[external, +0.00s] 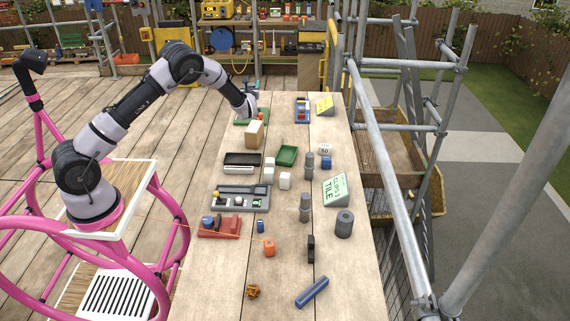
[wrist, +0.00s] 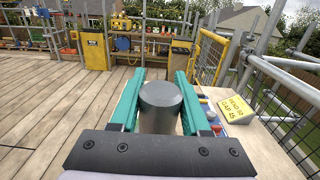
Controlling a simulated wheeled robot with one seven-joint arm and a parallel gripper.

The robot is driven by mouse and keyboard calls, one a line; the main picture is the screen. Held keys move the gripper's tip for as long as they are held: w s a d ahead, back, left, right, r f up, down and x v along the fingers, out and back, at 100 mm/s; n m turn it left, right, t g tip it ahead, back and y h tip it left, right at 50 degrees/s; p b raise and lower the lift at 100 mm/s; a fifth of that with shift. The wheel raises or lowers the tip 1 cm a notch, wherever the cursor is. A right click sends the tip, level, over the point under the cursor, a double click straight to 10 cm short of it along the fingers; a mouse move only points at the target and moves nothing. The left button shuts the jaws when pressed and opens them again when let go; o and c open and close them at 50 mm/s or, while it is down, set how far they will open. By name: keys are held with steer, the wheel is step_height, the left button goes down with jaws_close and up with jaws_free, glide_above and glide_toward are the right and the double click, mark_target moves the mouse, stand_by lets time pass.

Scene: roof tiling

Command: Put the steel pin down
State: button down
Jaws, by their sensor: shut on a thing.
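The steel pin (wrist: 160,104) is a plain grey cylinder, seen end-on between the two teal fingers in the wrist view. My gripper (wrist: 158,82) is shut on it, with a finger on each side. In the external view my gripper (external: 249,109) is at the far left part of the long wooden table (external: 200,290), over or beside a green piece (external: 240,122). The pin is not clearly seen there. I cannot tell whether the pin touches anything below it.
A wooden block (external: 255,134) stands just nearer than my gripper. A black tray (external: 243,160), a green tray (external: 287,156) and a grey fixture (external: 258,203) follow. A yellow sign (external: 325,105) stands at the far right. Scaffold poles (external: 378,165) run along the table's right side.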

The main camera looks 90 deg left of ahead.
step_height(320, 180, down, 9)
stand_by(0.4)
steer(key=shift+f, duration=0.1)
steer(key=shift+c, duration=1.9)
jaws_free()
steer(key=d, duration=1.2)
